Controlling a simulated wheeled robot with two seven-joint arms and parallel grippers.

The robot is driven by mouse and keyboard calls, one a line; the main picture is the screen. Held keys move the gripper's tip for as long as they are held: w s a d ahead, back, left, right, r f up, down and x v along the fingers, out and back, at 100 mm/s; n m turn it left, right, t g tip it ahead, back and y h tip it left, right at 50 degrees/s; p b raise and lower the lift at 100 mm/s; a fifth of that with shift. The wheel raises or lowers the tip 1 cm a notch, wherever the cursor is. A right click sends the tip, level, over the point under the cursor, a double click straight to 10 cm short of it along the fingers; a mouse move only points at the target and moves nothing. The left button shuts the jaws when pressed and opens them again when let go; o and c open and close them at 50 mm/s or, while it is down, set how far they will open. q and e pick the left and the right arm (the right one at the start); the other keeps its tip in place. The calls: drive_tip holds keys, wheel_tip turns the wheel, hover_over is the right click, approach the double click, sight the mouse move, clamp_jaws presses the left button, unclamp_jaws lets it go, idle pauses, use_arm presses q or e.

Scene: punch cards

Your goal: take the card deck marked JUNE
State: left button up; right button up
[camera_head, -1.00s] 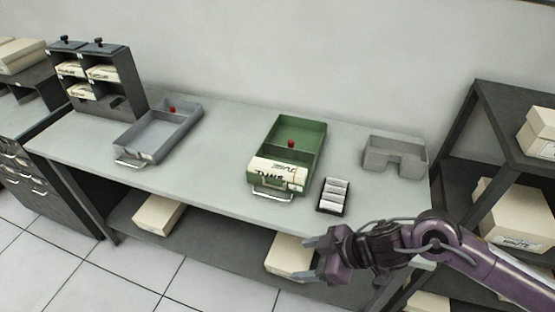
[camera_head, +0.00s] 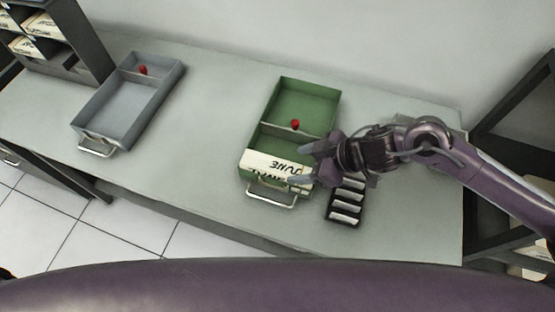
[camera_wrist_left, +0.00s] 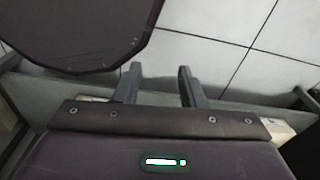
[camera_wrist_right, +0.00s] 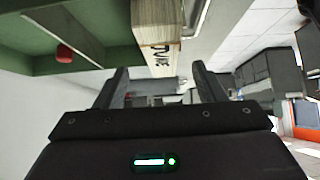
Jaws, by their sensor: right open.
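The card deck marked JUNE (camera_head: 270,166) lies in the front part of the green tray (camera_head: 262,141), near its metal handle. The deck is cream coloured with dark lettering. My right gripper (camera_head: 297,165) is open at the deck's right end, its fingers pointing left. In the right wrist view the JUNE deck (camera_wrist_right: 157,50) shows ahead, between and beyond the fingertips (camera_wrist_right: 158,78), with no clear contact. My left gripper (camera_wrist_left: 157,75) is open and empty in the left wrist view, over the floor; it is not seen in the head view.
A grey tray (camera_head: 91,112) stands empty at the left, with a red knob on its divider. A black holder with white strips (camera_head: 347,200) stands right of the green tray, partly under my right gripper. The table (camera_head: 205,120) between the trays is clear.

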sight(280, 166)
drive_tip(key=a, duration=0.1)
drive_tip(key=a+f+p, duration=0.1)
drive_tip(key=shift+w+a+f+p, duration=0.25)
drive_tip(key=shift+a+p, duration=0.05)
drive_tip(key=shift+a, duration=0.1)
drive_tip(key=x, duration=0.3)
drive_tip(key=shift+w+f+p, duration=0.15)
drive_tip(key=shift+f+p, duration=0.05)
drive_tip(key=shift+p, duration=0.1)
drive_tip(key=shift+c, duration=0.2)
drive_tip(key=c, duration=0.5)
clamp_jaws()
use_arm(q)
wheel_tip(280, 166, up, 2)
drive_tip(key=shift+w+r, duration=0.1)
drive_tip(key=shift+r, duration=0.05)
use_arm(e)
drive_tip(key=shift+r, duration=0.1)
